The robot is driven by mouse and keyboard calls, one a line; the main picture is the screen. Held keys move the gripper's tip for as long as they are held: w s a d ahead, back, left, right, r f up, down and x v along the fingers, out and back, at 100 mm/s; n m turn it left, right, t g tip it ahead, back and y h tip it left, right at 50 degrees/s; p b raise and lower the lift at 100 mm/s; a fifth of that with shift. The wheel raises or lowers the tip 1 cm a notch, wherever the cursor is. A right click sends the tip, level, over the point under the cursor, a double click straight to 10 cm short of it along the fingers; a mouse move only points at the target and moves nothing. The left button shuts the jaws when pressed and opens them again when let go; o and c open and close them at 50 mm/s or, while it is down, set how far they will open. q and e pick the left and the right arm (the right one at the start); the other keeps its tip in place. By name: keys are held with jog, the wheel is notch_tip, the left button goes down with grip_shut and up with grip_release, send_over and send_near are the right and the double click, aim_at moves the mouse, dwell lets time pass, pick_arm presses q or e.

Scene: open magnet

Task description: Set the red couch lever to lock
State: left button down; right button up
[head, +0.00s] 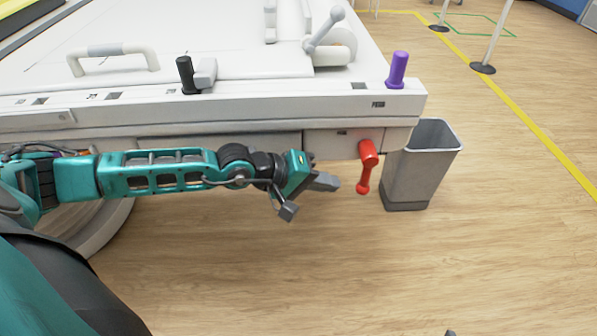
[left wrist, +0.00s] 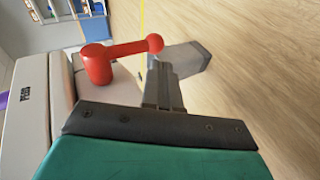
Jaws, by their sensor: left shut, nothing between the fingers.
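The red couch lever (head: 366,160) is mounted on the front side of the couch near its right corner. Its arm hangs down, tilted slightly left, ending in a knob. My left gripper (head: 335,182) is shut and empty, just left of the lever's lower end. In the left wrist view, the lever (left wrist: 97,64) has its hub at upper left and its knob just above my shut fingertips (left wrist: 160,68). I cannot tell whether they touch. The lock marking is not readable. My right gripper is not recognisable in these views.
A grey bin (head: 424,165) stands on the floor right of the lever. The couch top carries a purple peg (head: 398,70), a black peg (head: 186,75) and a white handle (head: 112,52). Open wooden floor lies in front and right.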

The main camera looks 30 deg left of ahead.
pick_arm(q)
jog(key=v, duration=0.8)
jog(key=shift+s+r, duration=0.15)
pick_arm(e)
jog(key=shift+s+d+f, duration=0.15)
jog(key=shift+d, duration=0.15)
jog(key=shift+a, duration=0.1)
